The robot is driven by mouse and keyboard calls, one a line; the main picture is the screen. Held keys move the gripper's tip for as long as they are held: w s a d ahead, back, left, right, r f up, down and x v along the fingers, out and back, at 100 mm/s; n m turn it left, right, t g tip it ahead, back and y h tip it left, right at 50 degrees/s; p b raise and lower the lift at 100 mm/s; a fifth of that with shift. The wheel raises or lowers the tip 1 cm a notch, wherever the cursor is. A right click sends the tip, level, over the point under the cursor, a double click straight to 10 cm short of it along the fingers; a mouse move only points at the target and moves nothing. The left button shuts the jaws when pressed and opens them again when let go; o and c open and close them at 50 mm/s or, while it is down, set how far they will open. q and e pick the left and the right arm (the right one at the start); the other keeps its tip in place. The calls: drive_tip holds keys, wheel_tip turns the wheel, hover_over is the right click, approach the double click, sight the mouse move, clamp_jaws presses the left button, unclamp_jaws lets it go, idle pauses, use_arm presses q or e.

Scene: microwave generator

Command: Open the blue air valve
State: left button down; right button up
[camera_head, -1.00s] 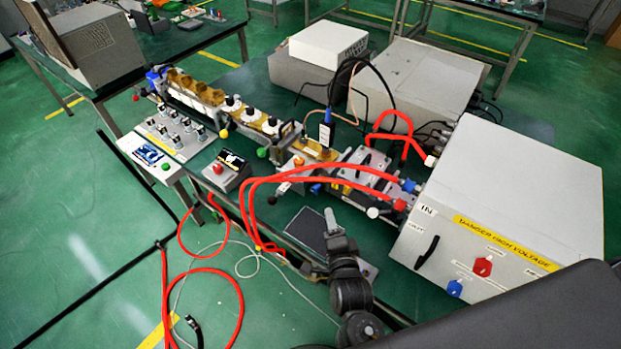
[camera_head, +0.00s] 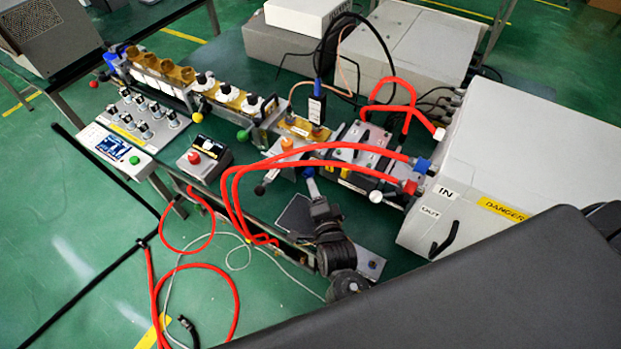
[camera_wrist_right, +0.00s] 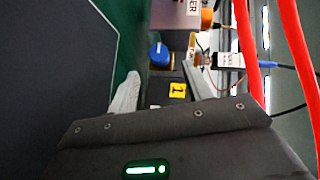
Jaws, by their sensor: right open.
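A round blue knob (camera_wrist_right: 158,54), which looks like the air valve, shows ahead of my right gripper in the right wrist view. In the head view a small blue spot (camera_head: 309,172) shows at the gripper's tip, beside the bench equipment. My right gripper (camera_head: 314,190) reaches up from the front edge of the bench, close to that spot. It is open and empty. In the wrist view one pale finger (camera_wrist_right: 126,93) shows, lying left of the knob with a gap between. Contact cannot be told from the head view. My left gripper is not in view.
Red hoses (camera_head: 300,152) arch over the bench just beyond my right gripper, to blue and red connectors on a white cabinet (camera_head: 525,150). A red-button box (camera_head: 204,157) stands to the left. A dark flat panel (camera_wrist_right: 50,70) lies left in the wrist view.

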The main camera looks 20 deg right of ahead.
sight(309, 176)
drive_tip(key=w, duration=0.3)
drive_tip(key=w+f+p, duration=0.1)
drive_tip(key=w, duration=0.1)
drive_tip(key=shift+w+d, duration=0.25)
drive_tip(key=shift+d, duration=0.1)
drive_tip(key=c, duration=1)
drive_tip(key=g+p, duration=0.1)
drive_tip(key=p, duration=0.2)
drive_tip(key=r+n+g+p, duration=0.1)
drive_tip(key=p, duration=0.2)
drive_tip(key=shift+a+r+n+g+h, duration=0.1)
drive_tip(key=shift+a+n+g+h, duration=0.05)
drive_tip(key=shift+n+g+h, duration=0.2)
drive_tip(key=shift+w+p, duration=0.1)
drive_tip(key=shift+p, duration=0.3)
drive_tip(key=shift+f+n+g, duration=0.25)
drive_tip(key=shift+f, duration=0.05)
drive_tip(key=o, duration=1)
